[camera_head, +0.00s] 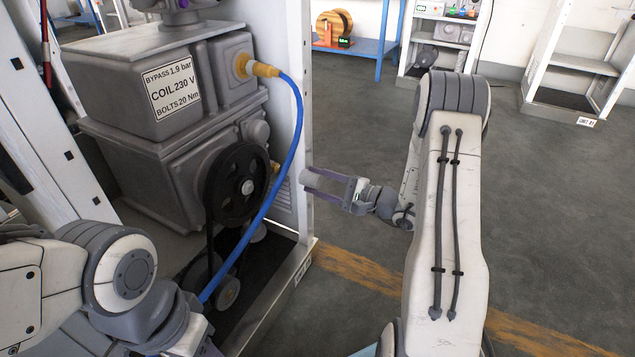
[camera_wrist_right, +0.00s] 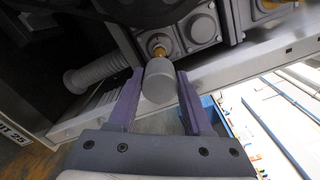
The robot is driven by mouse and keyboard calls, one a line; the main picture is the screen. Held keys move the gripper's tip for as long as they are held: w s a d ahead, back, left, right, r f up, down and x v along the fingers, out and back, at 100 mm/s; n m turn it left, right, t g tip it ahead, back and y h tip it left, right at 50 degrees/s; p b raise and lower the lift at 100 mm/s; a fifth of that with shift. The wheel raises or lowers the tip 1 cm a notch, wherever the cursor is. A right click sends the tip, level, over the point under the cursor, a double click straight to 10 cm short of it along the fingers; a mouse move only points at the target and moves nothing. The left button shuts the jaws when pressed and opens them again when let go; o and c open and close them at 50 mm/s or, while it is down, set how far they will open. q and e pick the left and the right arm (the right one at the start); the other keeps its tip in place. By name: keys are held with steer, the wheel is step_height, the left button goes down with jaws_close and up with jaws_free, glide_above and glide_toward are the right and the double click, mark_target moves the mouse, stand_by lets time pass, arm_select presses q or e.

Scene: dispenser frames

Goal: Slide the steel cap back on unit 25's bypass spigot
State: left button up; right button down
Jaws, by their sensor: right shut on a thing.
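The steel cap (camera_wrist_right: 159,82) is a plain grey cylinder between the purple fingers of my right gripper (camera_wrist_right: 158,96), which is shut on it. The brass bypass spigot (camera_wrist_right: 157,48) is just beyond the cap in the right wrist view; the cap partly overlaps it there, and I cannot tell whether they touch. In the head view my right gripper (camera_head: 326,184) points left at the open side of unit 25, with the cap (camera_head: 309,178) at its tips.
A blue hose (camera_head: 295,120) runs from a brass fitting (camera_head: 258,67) down past the black pulley (camera_head: 238,184). The unit's white frame post (camera_head: 300,100) stands close to the right gripper. A ribbed grey pipe (camera_wrist_right: 92,73) lies left of the spigot.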

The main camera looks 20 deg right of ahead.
mark_target(277, 168)
steer(key=shift+x, duration=2.9)
steer(key=shift+b, duration=0.4)
steer(key=shift+b+x, duration=0.3)
steer(key=shift+x, duration=2.45)
steer(key=shift+c, duration=1.2)
jaws_free()
steer(key=p+v, duration=0.4)
steer(key=v, duration=0.5)
steer(key=shift+s+d+r+p, duration=0.1)
steer(key=shift+s+d+p, duration=0.1)
steer(key=shift+s+p, duration=0.1)
steer(key=shift+s+d, duration=0.2)
steer(key=shift+s, duration=0.1)
